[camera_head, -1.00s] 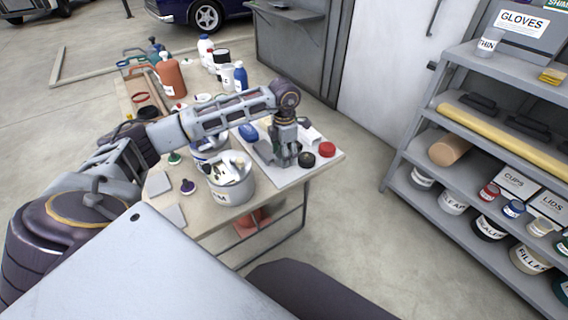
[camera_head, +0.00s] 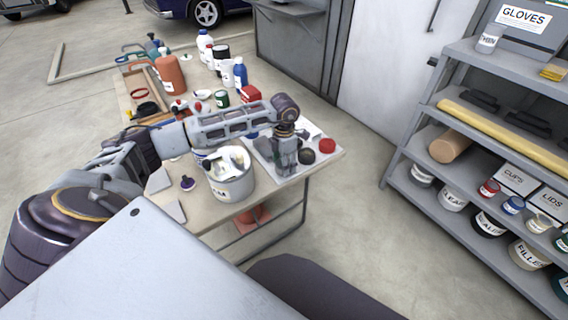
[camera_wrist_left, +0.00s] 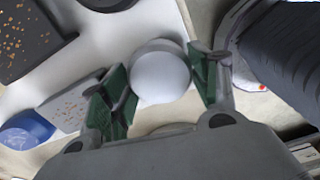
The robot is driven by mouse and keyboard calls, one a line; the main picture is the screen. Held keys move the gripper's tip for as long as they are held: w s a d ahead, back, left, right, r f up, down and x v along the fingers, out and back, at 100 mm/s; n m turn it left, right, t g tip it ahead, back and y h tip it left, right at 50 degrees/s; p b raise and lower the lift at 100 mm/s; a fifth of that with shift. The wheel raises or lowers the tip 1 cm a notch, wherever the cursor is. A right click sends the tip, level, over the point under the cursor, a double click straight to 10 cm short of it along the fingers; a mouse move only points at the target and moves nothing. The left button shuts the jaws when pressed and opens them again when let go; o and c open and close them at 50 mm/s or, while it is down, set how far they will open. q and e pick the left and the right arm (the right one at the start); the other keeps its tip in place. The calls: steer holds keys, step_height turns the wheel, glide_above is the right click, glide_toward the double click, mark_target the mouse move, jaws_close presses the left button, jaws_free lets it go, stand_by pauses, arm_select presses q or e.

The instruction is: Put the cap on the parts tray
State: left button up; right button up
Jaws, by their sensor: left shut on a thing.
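The parts tray (camera_head: 322,160) looks like a flat white panel at the right end of the table. My left gripper (camera_head: 287,168) is low over it in the head view, where its fingers hide what they hold. In the left wrist view, my left gripper (camera_wrist_left: 163,88) is shut on a round white cap (camera_wrist_left: 160,76) between its green finger pads. The white tray surface (camera_wrist_left: 110,42) lies behind the cap. I cannot tell whether the cap touches the tray. My right gripper is not in view.
A red lid (camera_head: 327,146) and a dark lid (camera_head: 307,157) lie right of the gripper. A blue lid (camera_wrist_left: 25,130) and a speckled grey block (camera_wrist_left: 72,104) lie left of it in the wrist view.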

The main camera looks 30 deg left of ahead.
arm_select(q)
steer(key=shift+f, duration=0.3)
steer(key=shift+f, duration=0.1)
steer(key=o, duration=0.8)
steer(key=shift+c, duration=0.2)
steer(key=o, duration=0.3)
